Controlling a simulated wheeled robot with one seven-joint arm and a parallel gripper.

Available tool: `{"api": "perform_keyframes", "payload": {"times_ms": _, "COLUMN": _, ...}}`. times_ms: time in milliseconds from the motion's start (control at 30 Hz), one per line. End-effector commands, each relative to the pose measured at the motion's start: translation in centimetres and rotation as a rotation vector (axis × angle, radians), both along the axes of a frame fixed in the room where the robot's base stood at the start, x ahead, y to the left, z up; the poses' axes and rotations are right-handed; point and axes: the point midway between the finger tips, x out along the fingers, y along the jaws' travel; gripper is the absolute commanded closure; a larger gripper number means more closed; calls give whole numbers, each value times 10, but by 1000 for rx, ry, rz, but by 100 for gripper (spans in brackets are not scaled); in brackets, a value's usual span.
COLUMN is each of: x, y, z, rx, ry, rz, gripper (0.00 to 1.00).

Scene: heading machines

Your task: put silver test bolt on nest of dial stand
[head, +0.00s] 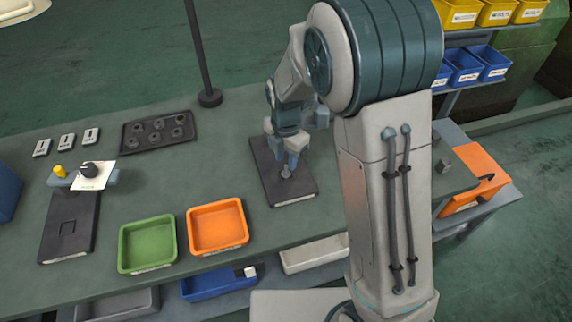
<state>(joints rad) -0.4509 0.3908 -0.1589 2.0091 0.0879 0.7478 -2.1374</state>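My gripper (287,166) points down over a dark rectangular plate (298,190) at the middle of the bench. A small silver piece (286,173), which looks like the silver test bolt, is right at the fingertips. At this size I cannot tell whether the fingers are closed on it or whether it touches the plate. At the left is a dark base (52,240) with a square outline on it.
A green tray (122,262) and an orange tray (191,246) stand empty near the front edge. A dark tray (128,145) with several round parts and several small labelled blocks (66,141) lie behind. A black pole (205,70) rises at the back. My arm hides the bench's right part.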

Motion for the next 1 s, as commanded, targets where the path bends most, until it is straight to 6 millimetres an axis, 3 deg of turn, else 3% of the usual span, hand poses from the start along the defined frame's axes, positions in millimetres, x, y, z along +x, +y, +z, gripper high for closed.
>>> {"api": "perform_keyframes", "payload": {"times_ms": 300, "x": 1, "y": 0, "z": 64, "rx": 1, "ry": -3, "rz": -2, "gripper": 68}}
{"api": "perform_keyframes", "payload": {"times_ms": 433, "x": 1, "y": 0, "z": 78, "rx": 1, "ry": -2, "rz": -1, "gripper": 68}}
{"api": "perform_keyframes", "payload": {"times_ms": 667, "x": -1, "y": -2, "z": 86, "rx": 1, "ry": -2, "rz": -16, "gripper": 68}}
{"api": "perform_keyframes", "payload": {"times_ms": 833, "x": -14, "y": -20, "z": 101, "rx": 18, "ry": -26, "rz": -218, "gripper": 68}}
{"api": "perform_keyframes", "payload": {"times_ms": 1000, "x": -45, "y": -51, "z": 124, "rx": 59, "ry": -66, "rz": -628, "gripper": 68}}
